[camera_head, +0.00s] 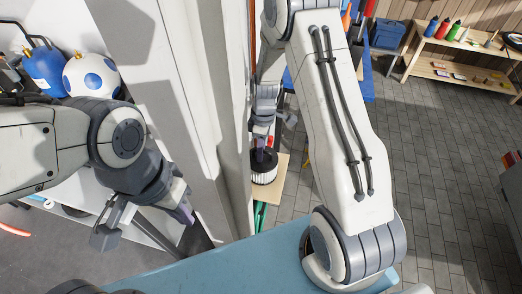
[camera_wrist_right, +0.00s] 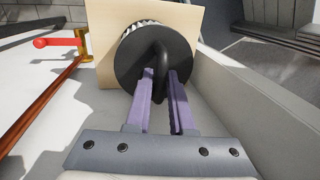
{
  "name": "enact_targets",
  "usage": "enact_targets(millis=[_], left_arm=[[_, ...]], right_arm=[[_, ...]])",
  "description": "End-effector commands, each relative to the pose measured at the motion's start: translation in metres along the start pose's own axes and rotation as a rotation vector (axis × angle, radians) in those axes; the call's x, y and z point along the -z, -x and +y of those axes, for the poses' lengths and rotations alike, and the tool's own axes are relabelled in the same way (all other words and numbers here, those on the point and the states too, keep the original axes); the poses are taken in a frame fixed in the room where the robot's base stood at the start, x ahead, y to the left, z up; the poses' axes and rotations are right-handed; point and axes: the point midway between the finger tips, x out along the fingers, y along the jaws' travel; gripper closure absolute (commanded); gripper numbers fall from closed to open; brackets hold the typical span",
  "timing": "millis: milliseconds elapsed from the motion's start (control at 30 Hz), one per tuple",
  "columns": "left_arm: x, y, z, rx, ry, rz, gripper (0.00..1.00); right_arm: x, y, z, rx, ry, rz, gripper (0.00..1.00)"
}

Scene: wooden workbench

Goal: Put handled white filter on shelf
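The handled white filter (camera_head: 264,176) has a white pleated side and a black top. In the right wrist view its black round top (camera_wrist_right: 135,68) and arched black handle (camera_wrist_right: 162,52) face me. My right gripper (camera_wrist_right: 161,74) has its purple fingers on both sides of the handle and looks shut on it. In the head view my right gripper (camera_head: 264,138) is directly above the filter. A light wooden shelf board (camera_head: 273,192) lies under or just behind the filter; I cannot tell whether they touch. My left gripper (camera_head: 181,212) is at the left, away from the filter; its finger opening is unclear.
A pale wall panel (camera_head: 190,110) stands close left of the filter. A red-knobbed handle on a brass fitting (camera_wrist_right: 62,42) is near the board. A blue surface (camera_head: 220,266) is in front. A blue bottle and a white spotted ball (camera_head: 92,75) are at the left.

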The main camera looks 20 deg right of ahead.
Motion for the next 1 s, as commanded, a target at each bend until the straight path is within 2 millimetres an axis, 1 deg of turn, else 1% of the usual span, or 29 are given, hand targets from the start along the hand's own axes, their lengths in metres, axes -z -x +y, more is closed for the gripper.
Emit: enact_targets(millis=[400,500,567,667,900,1000], left_arm=[[0.000,0.001,0.000,0.000,0.000,0.000,1.00],[0.000,0.005,0.000,0.000,0.000,0.000,1.00],[0.000,0.000,0.000,0.000,0.000,0.000,1.00],[0.000,-0.004,0.000,0.000,0.000,0.000,1.00],[-0.001,-0.015,-0.001,0.000,0.000,0.000,1.00],[-0.001,-0.017,-0.001,0.000,0.000,0.000,1.00]], right_arm=[[0.000,0.000,0.000,-0.001,0.000,0.000,0.56],[0.000,0.005,-0.001,-0.001,0.000,0.000,0.56],[0.000,0.009,0.001,-0.004,0.000,0.002,0.56],[0.001,0.026,0.001,-0.006,0.001,0.003,0.56],[0.001,0.079,0.002,-0.008,0.001,0.004,0.56],[0.000,0.097,0.001,-0.006,0.001,0.003,0.56]])
